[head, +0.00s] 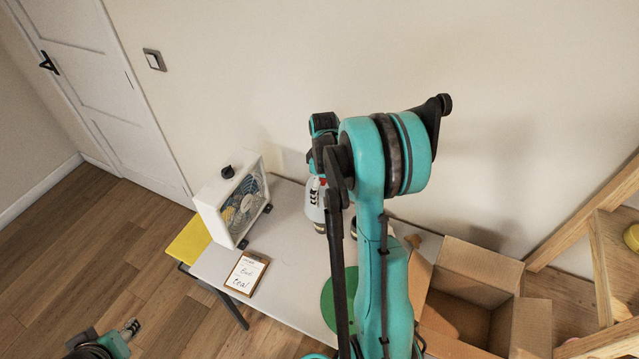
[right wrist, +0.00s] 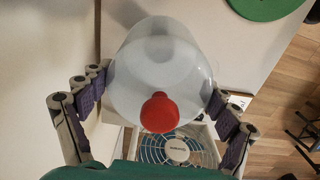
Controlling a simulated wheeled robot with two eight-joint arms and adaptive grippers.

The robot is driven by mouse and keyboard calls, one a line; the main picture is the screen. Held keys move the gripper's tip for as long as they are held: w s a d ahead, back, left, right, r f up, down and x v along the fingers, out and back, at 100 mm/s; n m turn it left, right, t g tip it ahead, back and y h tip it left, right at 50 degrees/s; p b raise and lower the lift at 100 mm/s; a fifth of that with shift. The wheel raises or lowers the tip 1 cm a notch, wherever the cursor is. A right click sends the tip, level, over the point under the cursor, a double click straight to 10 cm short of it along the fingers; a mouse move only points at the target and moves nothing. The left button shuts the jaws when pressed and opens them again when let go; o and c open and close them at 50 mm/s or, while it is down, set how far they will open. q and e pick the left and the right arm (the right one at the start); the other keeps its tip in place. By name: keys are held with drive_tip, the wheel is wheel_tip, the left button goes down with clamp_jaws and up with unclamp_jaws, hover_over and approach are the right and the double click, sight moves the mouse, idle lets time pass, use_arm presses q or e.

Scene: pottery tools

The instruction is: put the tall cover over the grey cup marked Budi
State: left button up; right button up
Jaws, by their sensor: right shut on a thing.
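The tall cover (right wrist: 165,75) is a whitish, see-through dome with a red knob (right wrist: 159,112). My right gripper (right wrist: 160,100) has its fingers on both sides of it and is shut on it. In the head view the cover (head: 314,208) shows partly behind my right arm, over the far part of the table, with the right gripper (head: 318,190) at it. No cup with a readable Budi mark shows; a small dark-rimmed object (head: 353,228) is mostly hidden by my arm. My left gripper (head: 131,328) is low at the bottom left, its jaws unclear.
A white box fan (head: 233,205) stands left on the grey table (head: 212,262). A clipboard (head: 247,273) with handwriting lies before it. A green disc (head: 328,305) is partly behind my arm. An open cardboard box (head: 470,300) and wooden shelving (head: 600,250) are at right.

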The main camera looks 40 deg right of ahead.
drive_tip(key=shift+w+a+f, duration=0.1)
drive_tip(key=shift+f, duration=0.25)
wheel_tip(320, 180, down, 12)
drive_tip(key=b, duration=0.9)
drive_tip(key=o, duration=1)
drive_tip(key=shift+c, duration=0.2)
drive_tip(key=shift+r, duration=0.1)
